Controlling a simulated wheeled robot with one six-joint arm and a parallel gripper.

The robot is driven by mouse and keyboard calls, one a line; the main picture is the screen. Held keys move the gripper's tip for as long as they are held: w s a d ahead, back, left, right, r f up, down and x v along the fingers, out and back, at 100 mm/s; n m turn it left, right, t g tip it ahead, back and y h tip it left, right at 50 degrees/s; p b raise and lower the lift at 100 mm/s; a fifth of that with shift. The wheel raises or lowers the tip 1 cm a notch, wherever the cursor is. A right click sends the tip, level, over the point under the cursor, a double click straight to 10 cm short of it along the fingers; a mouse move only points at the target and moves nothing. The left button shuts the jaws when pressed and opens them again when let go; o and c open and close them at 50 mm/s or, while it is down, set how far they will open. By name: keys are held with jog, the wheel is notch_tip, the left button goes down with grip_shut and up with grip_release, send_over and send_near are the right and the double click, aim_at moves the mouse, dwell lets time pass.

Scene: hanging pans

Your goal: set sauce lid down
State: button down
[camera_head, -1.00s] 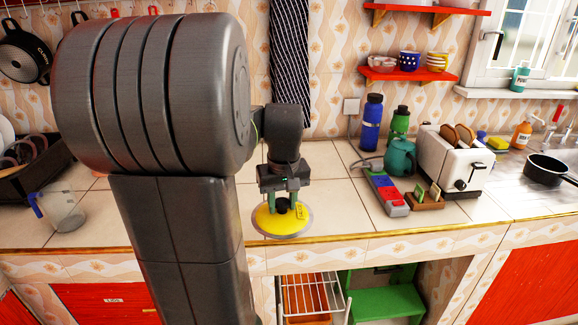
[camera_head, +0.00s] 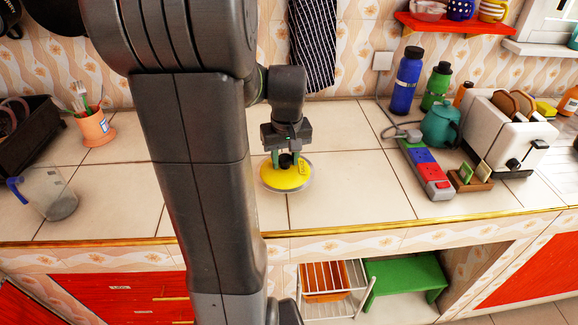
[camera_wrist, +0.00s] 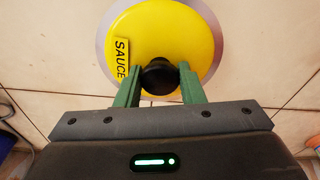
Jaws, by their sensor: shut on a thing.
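The sauce lid (camera_head: 284,180) is a round yellow disc with a pale rim, a black knob and a tag; in the wrist view the tag on the lid (camera_wrist: 190,35) reads "SAUCE". My gripper (camera_head: 286,158) is above the lid, its green fingers shut on the black knob. In the wrist view my gripper (camera_wrist: 160,76) has one finger on each side of the knob. The lid lies roughly level over the tiled counter (camera_head: 330,205); I cannot tell whether it touches the tiles.
A red-and-blue power strip (camera_head: 427,170), a teal kettle (camera_head: 441,124), a toaster (camera_head: 498,128) and bottles stand to the right. A clear jug (camera_head: 47,193) and an orange utensil cup (camera_head: 95,128) stand to the left. Tiles around the lid are clear.

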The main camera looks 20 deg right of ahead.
aim_at(286, 167)
jog(key=shift+f, duration=2)
jog(key=shift+f, duration=0.15)
jog(key=c, duration=0.9)
grip_release()
jog(key=shift+c, duration=0.2)
jog(key=r, duration=0.4)
jog(key=s+r, duration=0.1)
jog(key=r, duration=0.7)
jog(key=shift+s+r+p, duration=0.1)
jog(key=shift+s+p, duration=0.15)
jog(key=shift+p, duration=0.05)
